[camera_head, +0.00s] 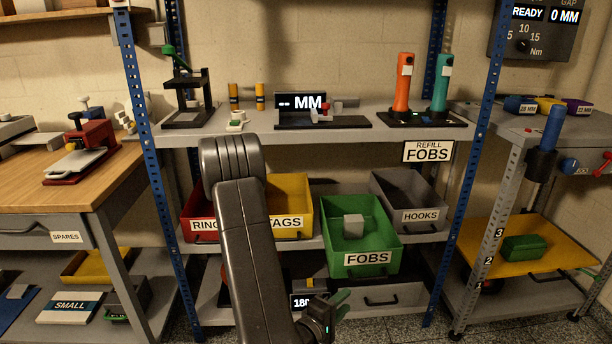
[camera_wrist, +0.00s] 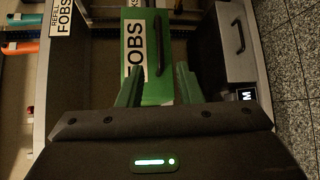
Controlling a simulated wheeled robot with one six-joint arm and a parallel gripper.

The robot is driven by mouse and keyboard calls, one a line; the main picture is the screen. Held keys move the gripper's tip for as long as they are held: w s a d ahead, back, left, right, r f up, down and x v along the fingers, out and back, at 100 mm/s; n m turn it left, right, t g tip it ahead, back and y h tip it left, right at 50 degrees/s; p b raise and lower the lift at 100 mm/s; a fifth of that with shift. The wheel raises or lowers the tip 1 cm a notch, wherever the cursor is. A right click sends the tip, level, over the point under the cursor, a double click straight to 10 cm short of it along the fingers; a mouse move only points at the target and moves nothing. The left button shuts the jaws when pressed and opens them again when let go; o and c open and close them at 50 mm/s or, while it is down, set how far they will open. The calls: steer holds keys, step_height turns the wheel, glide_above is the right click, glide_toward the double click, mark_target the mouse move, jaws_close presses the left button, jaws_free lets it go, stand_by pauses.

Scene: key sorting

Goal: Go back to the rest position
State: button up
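My gripper (camera_head: 341,304) is low in front of the shelf rack, below and in front of the green FOBS bin (camera_head: 347,268). In the wrist view my gripper (camera_wrist: 158,68) has its two green fingers spread apart, with nothing between them. The FOBS bin's labelled front (camera_wrist: 158,92) and its dark handle lie beyond the fingers, and I cannot tell whether anything touches. A grey block (camera_head: 353,227) sits inside the FOBS bin. My arm crosses the middle of the head view and hides part of the bins behind it.
A red bin (camera_head: 206,226), a yellow TAGS bin (camera_head: 302,190) and a grey HOOKS bin (camera_head: 425,217) share the FOBS shelf. Blue posts (camera_head: 470,150) frame the rack. A wooden bench (camera_head: 100,190) stands left, a grey cart (camera_head: 510,135) right. Speckled floor (camera_wrist: 286,65) is clear.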

mark_target(371, 278)
steer(key=b+x, duration=0.2)
steer(key=x, duration=1.1)
steer(key=shift+w+d, duration=0.2)
steer(key=shift+s, duration=0.1)
